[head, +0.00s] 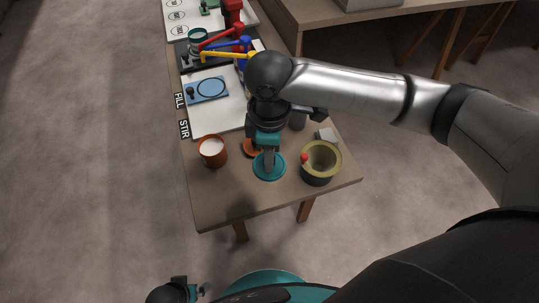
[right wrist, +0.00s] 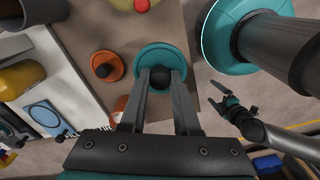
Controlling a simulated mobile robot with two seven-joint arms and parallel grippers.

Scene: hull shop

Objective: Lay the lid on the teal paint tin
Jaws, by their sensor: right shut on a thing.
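The teal lid (head: 262,176) is a round disc with a dark knob, near the front of the table. My right gripper (head: 269,165) points down at it. In the right wrist view its fingers (right wrist: 160,78) are shut on the knob of the teal lid (right wrist: 147,58). Whether the lid touches the table cannot be told.
An orange tin (head: 212,151) with pale contents stands left of the lid. An orange lid (head: 249,148) lies behind, partly hidden. An olive-rimmed pot (head: 321,163) with a red ball stands right. Behind are a white board (head: 215,121), a blue plate (head: 207,89) and coloured levers (head: 225,44).

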